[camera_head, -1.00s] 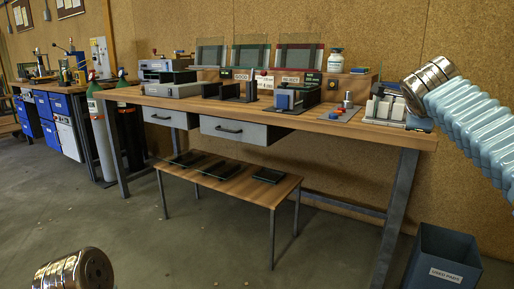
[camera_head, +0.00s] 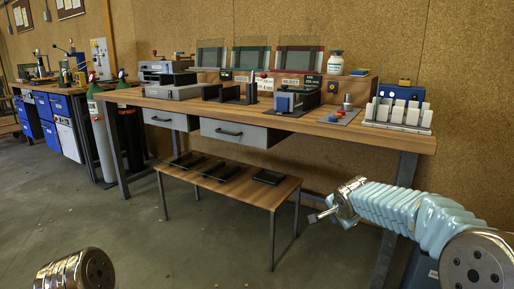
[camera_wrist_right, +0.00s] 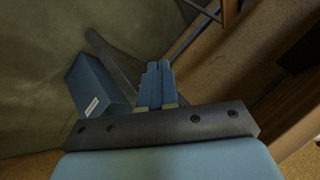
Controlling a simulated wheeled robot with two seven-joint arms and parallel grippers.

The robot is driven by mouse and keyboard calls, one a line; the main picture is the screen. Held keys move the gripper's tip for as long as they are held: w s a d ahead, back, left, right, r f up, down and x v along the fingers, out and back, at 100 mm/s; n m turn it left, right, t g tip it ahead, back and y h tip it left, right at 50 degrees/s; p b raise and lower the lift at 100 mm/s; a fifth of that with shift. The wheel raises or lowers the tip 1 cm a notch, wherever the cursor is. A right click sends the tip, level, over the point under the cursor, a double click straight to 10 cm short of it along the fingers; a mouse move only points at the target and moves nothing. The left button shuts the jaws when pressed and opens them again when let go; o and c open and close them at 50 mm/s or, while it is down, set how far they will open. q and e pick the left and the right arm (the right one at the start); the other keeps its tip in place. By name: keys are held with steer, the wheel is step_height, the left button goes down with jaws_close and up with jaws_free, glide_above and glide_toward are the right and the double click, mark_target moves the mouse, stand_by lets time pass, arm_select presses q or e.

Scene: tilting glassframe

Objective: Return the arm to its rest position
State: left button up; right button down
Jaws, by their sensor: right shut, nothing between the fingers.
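My right arm (camera_head: 395,208) comes in from the lower right of the head view in a pale blue sleeve. My right gripper (camera_head: 314,217) is at its left end, in front of the workbench and right of the low table. In the right wrist view its two blue fingers (camera_wrist_right: 156,84) lie together, shut with nothing between them. My left gripper is out of view; only a metal part of my own shows at the lower left.
The workbench (camera_head: 385,138) carries fixtures, glass panels and a white rack (camera_head: 398,112). The low table (camera_head: 245,188) holds several dark plates. The blue bin shows in the right wrist view (camera_wrist_right: 98,86). Open floor (camera_head: 150,235) lies left of the low table.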

steer(key=s+a+f+n+g+y+p, duration=0.1)
steer(key=s+a+f+n+g+y, duration=0.3)
steer(key=f, duration=0.8)
steer(key=s+a+f+n+h, duration=0.1)
steer(key=s+a+f+n, duration=0.15)
steer(key=s+f, duration=0.7)
steer(key=s+a+f+n+g+y, duration=0.1)
steer(key=s+a+f+n, duration=0.1)
steer(key=s+f, duration=0.5)
steer(key=s+a+f+n+g+y+p, duration=0.1)
steer(key=s+a+f+n+g, duration=0.1)
steer(key=s+f, duration=0.6)
steer(key=s+a, duration=0.1)
steer(key=s, duration=0.6)
steer(key=shift+s+f, duration=0.2)
steer(key=shift+s, duration=0.1)
